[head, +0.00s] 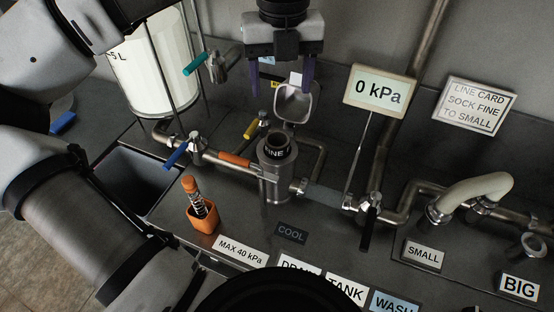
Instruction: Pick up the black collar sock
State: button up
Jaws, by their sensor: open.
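The black collar sock (277,151) sits upright inside a steel filter housing (275,182) at the middle of the head view. Only its black ring shows, with white lettering that reads partly "INE"; its lower part is hidden in the housing. My gripper (282,86) hangs above and behind the housing in the picture, with its two purple fingers apart and pointing down. It is empty and well clear of the collar.
A small metal scoop-like cup (295,103) shows just below my gripper. An orange holder (201,219) stands front left. A "0 kPa" display (380,97) stands right.

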jog(key=p, duration=0.1)
send_over(278, 133)
jog(key=s, duration=0.2)
notch_tip(278, 133, down, 7)
notch_tip(278, 133, down, 6)
jog(key=shift+r+p, duration=0.2)
jog(key=shift+p, duration=0.9)
jog(key=c, duration=1.3)
jog(key=shift+r, duration=0.1)
